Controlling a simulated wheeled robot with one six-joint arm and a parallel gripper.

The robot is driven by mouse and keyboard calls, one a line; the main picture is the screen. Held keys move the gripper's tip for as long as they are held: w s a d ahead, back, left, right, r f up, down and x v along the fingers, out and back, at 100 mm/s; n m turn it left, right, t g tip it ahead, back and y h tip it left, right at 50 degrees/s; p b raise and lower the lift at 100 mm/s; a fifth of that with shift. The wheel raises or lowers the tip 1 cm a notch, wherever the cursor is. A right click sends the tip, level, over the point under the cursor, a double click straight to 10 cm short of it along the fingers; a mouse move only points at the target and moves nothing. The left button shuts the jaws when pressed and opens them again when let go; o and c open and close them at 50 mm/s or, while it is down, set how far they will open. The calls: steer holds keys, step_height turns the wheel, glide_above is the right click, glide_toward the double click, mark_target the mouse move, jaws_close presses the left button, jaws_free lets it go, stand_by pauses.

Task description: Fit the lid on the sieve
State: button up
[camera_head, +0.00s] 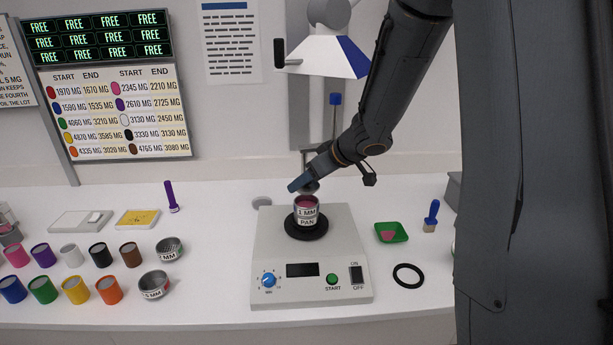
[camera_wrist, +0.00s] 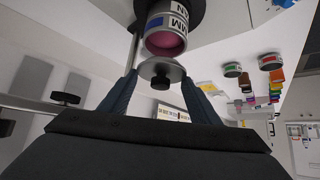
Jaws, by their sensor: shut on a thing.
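The sieve (camera_head: 307,203), marked "1 MM", sits on the pan (camera_head: 307,222) on the black round plate of a white shaker. Its top is open and pink powder shows inside. The sieve also shows in the wrist view (camera_wrist: 157,22), its open mouth facing the lid. My gripper (camera_head: 305,186) is just above the sieve, its fingers tilted. It is shut on the round grey lid (camera_wrist: 172,73), which has a dark knob and lies between the two fingertips. In the head view the lid (camera_head: 311,187) is partly hidden by the fingers. It appears apart from the sieve rim.
The shaker (camera_head: 350,235) stands mid-table. Two more sieves (camera_head: 169,249) (camera_head: 154,287) and several pigment jars (camera_head: 73,290) stand left. A grey disc (camera_head: 262,202) lies behind the shaker. A green tray (camera_head: 403,231), brush (camera_head: 432,217) and black ring (camera_head: 396,277) lie right.

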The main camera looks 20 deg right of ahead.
mark_target(314, 189)
steer(key=shift+f+b, duration=0.6)
steer(key=shift+f, duration=0.55)
steer(key=shift+p, duration=1.45)
stand_by(0.9)
steer(key=shift+f+b, duration=0.7)
steer(key=shift+f, duration=0.45)
steer(key=o, duration=1.1)
steer(key=shift+v, duration=3.95)
